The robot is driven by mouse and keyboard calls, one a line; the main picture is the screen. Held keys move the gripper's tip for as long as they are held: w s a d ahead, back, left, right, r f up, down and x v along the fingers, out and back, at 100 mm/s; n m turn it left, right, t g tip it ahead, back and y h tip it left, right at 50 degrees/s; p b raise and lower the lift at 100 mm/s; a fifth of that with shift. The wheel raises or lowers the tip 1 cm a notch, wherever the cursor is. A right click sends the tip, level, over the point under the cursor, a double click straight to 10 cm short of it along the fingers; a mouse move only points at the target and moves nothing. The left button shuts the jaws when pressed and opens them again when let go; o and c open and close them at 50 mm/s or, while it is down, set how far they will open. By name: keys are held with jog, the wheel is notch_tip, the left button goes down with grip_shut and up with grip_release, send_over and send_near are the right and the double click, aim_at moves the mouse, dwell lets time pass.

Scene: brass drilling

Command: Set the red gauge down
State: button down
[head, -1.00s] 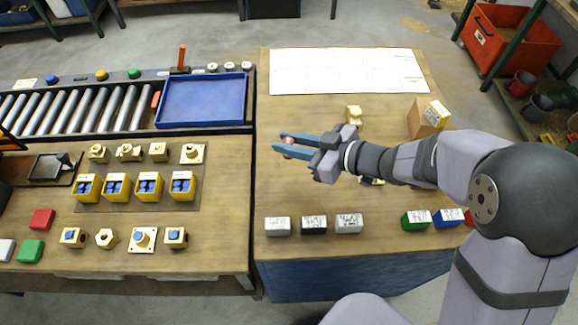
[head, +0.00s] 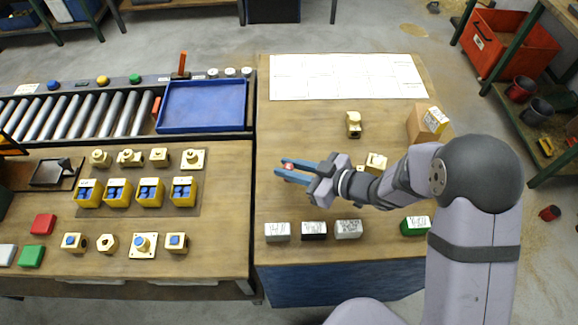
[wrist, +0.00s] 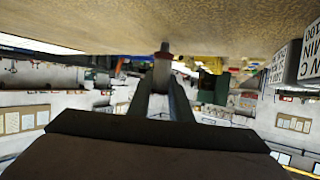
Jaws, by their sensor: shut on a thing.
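My gripper (head: 286,172) is over the left part of the right-hand table (head: 300,140), its blue fingers pointing left. It is shut on the red gauge (head: 289,166), of which only a small red and pale part shows between the fingers. In the wrist view the gauge (wrist: 164,50) shows as a small reddish-grey piece at the fingertips, close to the table surface. I cannot tell whether it touches the table.
White, black and grey labelled blocks (head: 313,230) stand at the front of this table. A green labelled block (head: 415,226) is to their right. Brass fittings (head: 353,124) stand behind my arm. A white sheet (head: 345,76) lies at the back. The table left of my gripper is clear.

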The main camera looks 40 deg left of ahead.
jog(key=shift+f, duration=0.15)
jog(key=c, duration=1.6)
grip_release()
jog(key=shift+d+r, duration=0.1)
jog(key=shift+r, duration=0.1)
jog(key=b+v, duration=0.1)
jog(key=v, duration=1.1)
jog(key=shift+b, duration=0.3)
jog(key=shift+w, duration=0.1)
